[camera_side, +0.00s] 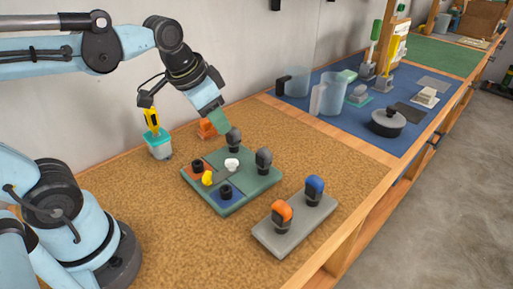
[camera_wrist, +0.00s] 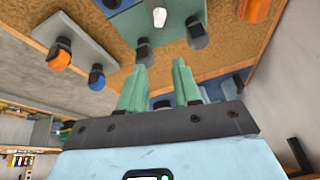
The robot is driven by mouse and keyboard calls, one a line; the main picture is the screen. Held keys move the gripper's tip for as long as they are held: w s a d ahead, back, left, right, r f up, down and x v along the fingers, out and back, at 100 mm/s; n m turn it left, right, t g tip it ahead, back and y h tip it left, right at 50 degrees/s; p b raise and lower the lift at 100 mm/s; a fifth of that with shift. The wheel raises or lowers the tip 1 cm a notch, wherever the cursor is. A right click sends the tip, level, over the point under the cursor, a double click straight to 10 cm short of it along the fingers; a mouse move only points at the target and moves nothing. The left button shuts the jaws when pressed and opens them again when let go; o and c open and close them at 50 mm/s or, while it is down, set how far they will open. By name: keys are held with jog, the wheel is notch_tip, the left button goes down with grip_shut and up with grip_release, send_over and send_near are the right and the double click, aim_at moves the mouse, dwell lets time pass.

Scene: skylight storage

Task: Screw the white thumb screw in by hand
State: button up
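The white thumb screw (camera_side: 232,164) stands on the green board (camera_side: 246,193), among its coloured squares. In the wrist view the white screw (camera_wrist: 159,17) shows at the top, beyond the fingertips. How deep it sits cannot be told. My gripper (camera_side: 221,121) is above the far edge of the board, near a dark-capped knob (camera_side: 234,136). In the wrist view the two green fingers of my gripper (camera_wrist: 158,66) are spread with nothing between them. It is apart from the white screw.
Another dark knob (camera_side: 264,158), a yellow piece (camera_side: 207,178) and black rings (camera_side: 225,191) crowd the board. A grey plate (camera_side: 265,237) holds orange (camera_side: 282,212) and blue (camera_side: 315,186) knobs.

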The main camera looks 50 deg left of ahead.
jog(key=shift+o, duration=0.2)
jog(key=f+n, duration=0.1)
jog(key=s+f+t, duration=0.1)
jog(key=f+n+t, duration=0.1)
jog(key=shift+s+d+f+n, duration=0.15)
jog(key=shift+s+d+n, duration=0.15)
jog(key=shift+s, duration=0.1)
jog(key=shift+o, duration=0.4)
jog(key=shift+w+a+n, duration=0.1)
jog(key=shift+w+n, duration=0.15)
jog(key=shift+n, duration=0.75)
jog(key=n+g, duration=0.7)
jog(key=n, duration=1.8)
send_over(231, 160)
jog(key=shift+w+f, duration=0.1)
jog(key=shift+f, duration=4.5)
jog(key=shift+f, duration=0.15)
jog(key=shift+c, duration=0.2)
